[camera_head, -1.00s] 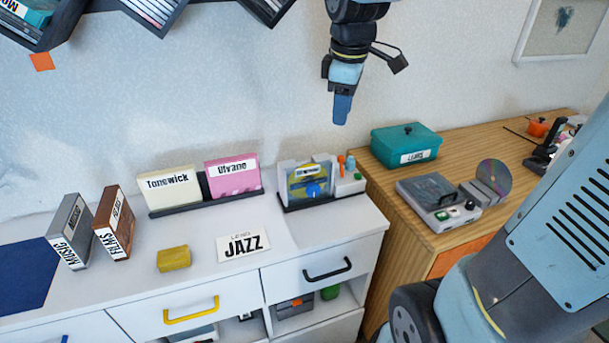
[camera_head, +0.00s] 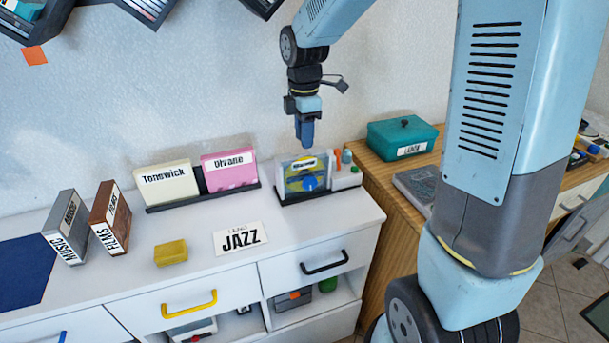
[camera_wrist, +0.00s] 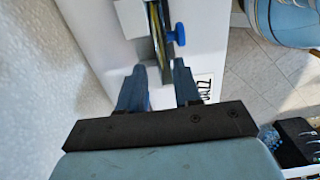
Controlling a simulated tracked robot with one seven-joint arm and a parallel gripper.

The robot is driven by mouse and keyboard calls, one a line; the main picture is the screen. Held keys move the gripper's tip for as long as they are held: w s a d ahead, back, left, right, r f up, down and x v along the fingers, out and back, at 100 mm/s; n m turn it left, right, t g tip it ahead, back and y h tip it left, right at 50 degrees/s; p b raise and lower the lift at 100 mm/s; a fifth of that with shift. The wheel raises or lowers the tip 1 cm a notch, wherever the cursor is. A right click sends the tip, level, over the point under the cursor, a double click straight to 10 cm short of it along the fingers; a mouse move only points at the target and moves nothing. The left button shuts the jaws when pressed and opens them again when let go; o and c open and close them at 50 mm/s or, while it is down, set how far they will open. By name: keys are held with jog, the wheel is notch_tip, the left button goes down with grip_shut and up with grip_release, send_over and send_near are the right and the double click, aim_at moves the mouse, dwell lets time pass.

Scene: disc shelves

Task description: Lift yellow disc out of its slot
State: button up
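The yellow disc (camera_head: 300,176) stands upright in a clear-sided holder (camera_head: 283,197) on the white cabinet, with a white label at its top and a blue knob on its front. In the wrist view the disc (camera_wrist: 158,40) shows edge-on as a thin yellow strip, with the blue knob (camera_wrist: 178,34) to its right. My gripper (camera_head: 304,140) points down just above the holder. In the wrist view my gripper (camera_wrist: 160,70) has its two blue fingers apart, with the disc's edge lined up between them and nothing clearly held.
A pink Ulvane case (camera_head: 230,172) and a cream Tonewick case (camera_head: 166,186) stand left of the holder. Pens in a white block (camera_head: 345,177) stand close at its right. A teal box (camera_head: 402,137) sits on the wooden desk. A JAZZ card (camera_head: 241,239) lies in front.

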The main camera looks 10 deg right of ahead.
jog(key=shift+w+f, duration=0.15)
jog(key=shift+f, duration=1.65)
jog(key=shift+w+f, duration=0.1)
jog(key=shift+f, duration=1.7)
grip_shut()
